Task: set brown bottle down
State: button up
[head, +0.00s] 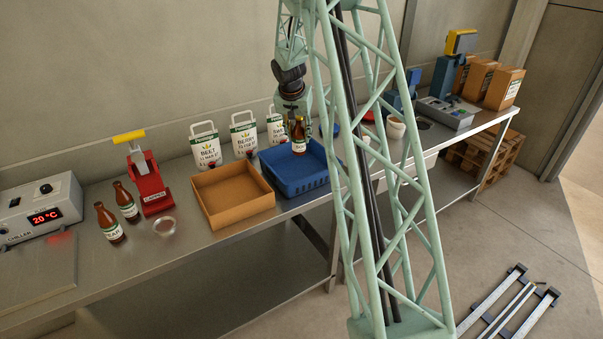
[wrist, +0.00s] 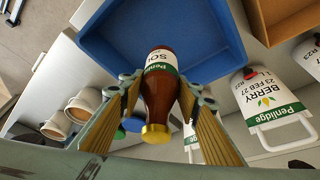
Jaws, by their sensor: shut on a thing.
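A brown bottle (head: 299,137) with a green and white label and a gold cap is held in my gripper (head: 296,118). In the wrist view the bottle (wrist: 160,92) sits between the two fingers of my gripper (wrist: 160,100), which are shut on it. The bottle hangs over the blue crate (head: 307,185), which shows below it in the wrist view (wrist: 110,30). I cannot tell how far its base is above the crate floor. The crate's right end is hidden behind my arm.
An orange-brown tray (head: 203,206) stands left of the crate. White labelled pouches (head: 205,147) line the back. Two brown bottles (head: 109,224), a red capper (head: 148,184) and a glass bowl (head: 165,227) stand at the left. White cups (wrist: 55,124) stand on the crate's other side.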

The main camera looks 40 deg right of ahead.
aim_at(299, 148)
jog(key=shift+f, duration=3.1)
jog(key=shift+f, duration=0.1)
jog(key=shift+f, duration=1.8)
jog(key=shift+f+b, duration=0.1)
jog(key=shift+b, duration=0.3)
jog(key=o, duration=1.2)
